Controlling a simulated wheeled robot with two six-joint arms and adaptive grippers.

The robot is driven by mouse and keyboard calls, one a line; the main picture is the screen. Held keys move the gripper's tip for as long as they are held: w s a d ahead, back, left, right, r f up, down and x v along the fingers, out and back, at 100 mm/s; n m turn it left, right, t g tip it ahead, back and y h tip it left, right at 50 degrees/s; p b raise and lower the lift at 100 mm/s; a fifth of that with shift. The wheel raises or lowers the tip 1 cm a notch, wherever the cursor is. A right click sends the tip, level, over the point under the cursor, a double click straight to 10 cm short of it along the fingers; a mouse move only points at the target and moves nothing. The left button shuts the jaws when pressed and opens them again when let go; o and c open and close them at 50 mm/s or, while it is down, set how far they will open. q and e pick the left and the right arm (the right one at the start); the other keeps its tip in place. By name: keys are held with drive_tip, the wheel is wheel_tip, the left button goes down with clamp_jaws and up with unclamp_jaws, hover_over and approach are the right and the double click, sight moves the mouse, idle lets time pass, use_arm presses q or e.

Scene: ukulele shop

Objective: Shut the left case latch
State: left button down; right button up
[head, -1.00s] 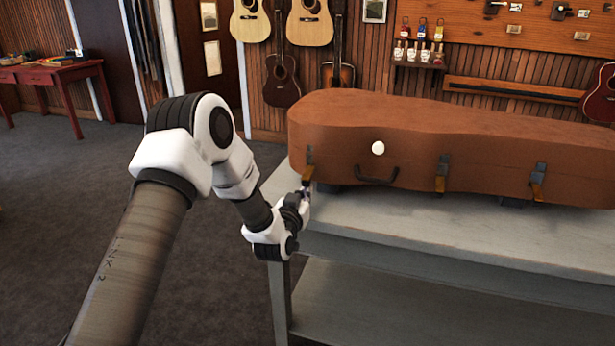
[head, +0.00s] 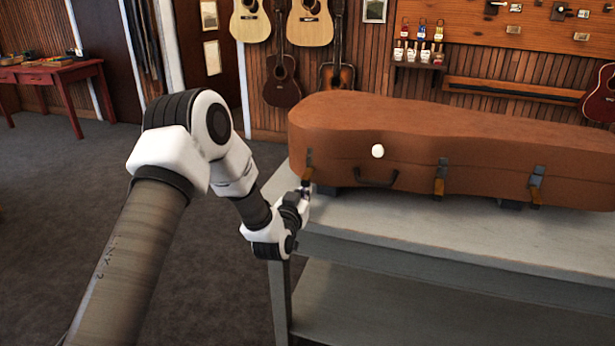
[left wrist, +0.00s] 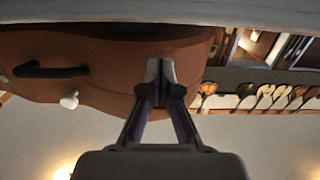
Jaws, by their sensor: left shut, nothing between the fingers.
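The brown guitar case (head: 400,130) lies closed on the grey bench, and it also fills the upper left of the left wrist view (left wrist: 100,72). The left case latch (head: 308,167) is at the left end of its front, with a dark upper part and a brass-coloured lower part. I cannot tell how far it is closed. My left gripper (head: 304,191) is at the lower end of this latch. In the left wrist view the gripper's fingertips (left wrist: 160,72) are shut and empty, in front of the case wall, and hide the latch.
A middle latch (head: 440,178), a right latch (head: 536,185), a dark handle (head: 376,178) and a white round knob (head: 377,151) are on the case front. The grey bench top (head: 450,228) is clear in front of the case. Guitars hang on the wall behind.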

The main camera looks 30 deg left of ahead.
sight(304, 181)
use_arm(q)
drive_tip(key=shift+s+d+r+p, duration=0.1)
drive_tip(key=shift+s+r+p, duration=0.1)
drive_tip(key=shift+r+p, duration=0.5)
drive_tip(key=shift+s+r+p, duration=0.2)
drive_tip(key=shift+r+p, duration=0.2)
drive_tip(key=shift+r, duration=0.5)
drive_tip(key=s+d+r+p, duration=0.2)
drive_tip(key=s+r+p, duration=0.1)
drive_tip(key=s, duration=0.7)
drive_tip(key=shift+s+d+r, duration=0.15)
drive_tip(key=shift+d, duration=0.1)
idle(0.5)
idle(0.3)
